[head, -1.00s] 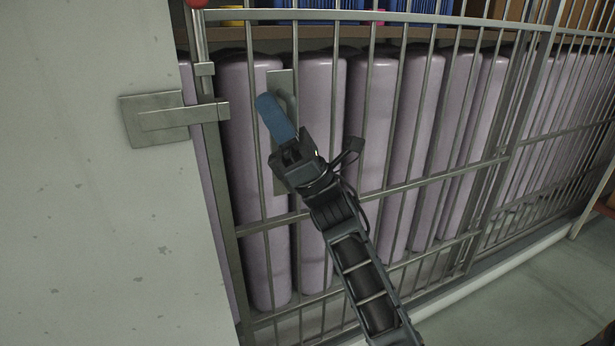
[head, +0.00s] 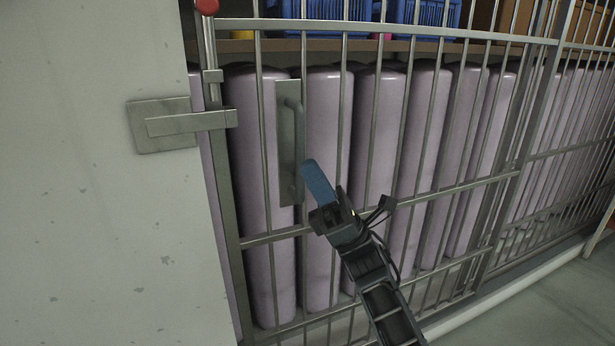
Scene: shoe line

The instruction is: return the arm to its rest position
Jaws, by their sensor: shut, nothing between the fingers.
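My gripper (head: 312,172) has blue fingers and is shut, with nothing seen between them. It points up and to the left, in front of the barred metal gate. The fingertips appear beside the lower right of the gate's grey handle (head: 290,150), which is mounted on a flat plate; whether they touch it cannot be told. My dark arm runs from the gripper down to the bottom edge of the picture.
The barred gate (head: 436,195) spans the view close to my arm. Behind it stand tall purple rolls (head: 322,120) and a shelf with blue crates (head: 425,12). A grey wall (head: 90,220) with a metal latch (head: 170,123) is at left. Floor (head: 550,300) shows clear at lower right.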

